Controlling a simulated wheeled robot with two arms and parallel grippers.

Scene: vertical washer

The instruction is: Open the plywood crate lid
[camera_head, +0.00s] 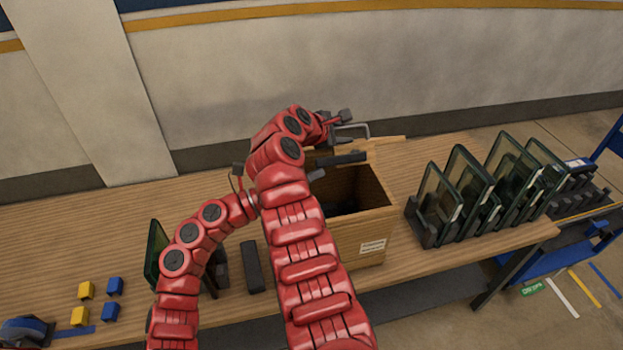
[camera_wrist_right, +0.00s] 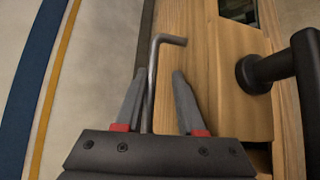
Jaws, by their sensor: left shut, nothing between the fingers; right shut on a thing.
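The plywood crate (camera_head: 362,232) stands on the table with its top open and a dark inside showing. Its wooden lid (camera_head: 387,143) lies swung back behind the opening, and a black handle (camera_head: 342,159) shows on it. In the right wrist view the wooden panel (camera_wrist_right: 237,95) has the black handle (camera_wrist_right: 282,68) at right. My right gripper (camera_head: 342,122) is behind the crate, shut on a bent grey metal rod (camera_head: 362,127). The rod (camera_wrist_right: 152,75) shows between the fingers. My left gripper (camera_head: 316,177) is shut and empty by the crate's left rim, mostly hidden behind my right arm.
Several glass panels in dark stands (camera_head: 485,190) stand right of the crate. Yellow and blue cubes (camera_head: 98,300) lie at the table's left. A dark block (camera_head: 252,266) lies left of the crate. The wall (camera_head: 430,70) is close behind the table.

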